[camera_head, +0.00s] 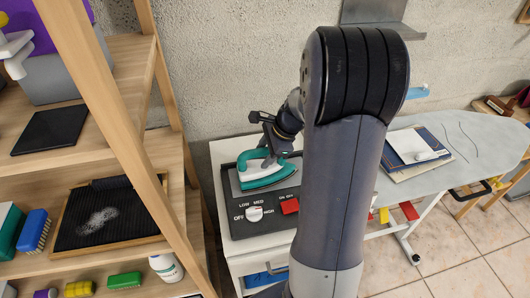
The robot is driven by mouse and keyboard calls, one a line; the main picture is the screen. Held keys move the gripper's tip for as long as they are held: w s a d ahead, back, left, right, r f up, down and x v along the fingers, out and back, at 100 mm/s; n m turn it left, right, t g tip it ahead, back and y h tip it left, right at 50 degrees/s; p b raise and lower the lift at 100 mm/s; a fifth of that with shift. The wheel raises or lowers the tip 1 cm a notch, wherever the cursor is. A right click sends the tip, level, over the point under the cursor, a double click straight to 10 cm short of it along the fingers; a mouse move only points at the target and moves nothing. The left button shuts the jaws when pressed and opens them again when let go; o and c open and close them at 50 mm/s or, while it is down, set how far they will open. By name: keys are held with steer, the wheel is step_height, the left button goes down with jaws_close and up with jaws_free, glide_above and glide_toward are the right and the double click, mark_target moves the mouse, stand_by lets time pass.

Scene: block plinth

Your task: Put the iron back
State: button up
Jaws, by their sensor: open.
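A teal and white iron (263,176) sits on the black control panel (236,203), which lies on top of a white cabinet (223,153). The panel has a white dial (254,214) marked off, low, med and high, and a red on/off switch (290,206). My gripper (268,146) is open at the iron's handle, on its upper right side. Whether the fingers touch the handle cannot be told. My arm hides the right part of the cabinet and panel.
A wooden shelf unit (139,92) stands close on the left, with a black-lined tray (153,225), brushes and a white bottle (165,266). A grey ironing board (459,132) on the right bears books (405,152). A metal wall shelf (385,28) is behind.

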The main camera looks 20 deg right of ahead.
steer(key=v, duration=1.2)
steer(key=shift+r, duration=0.15)
steer(key=shift+c, duration=0.5)
stand_by(1.4)
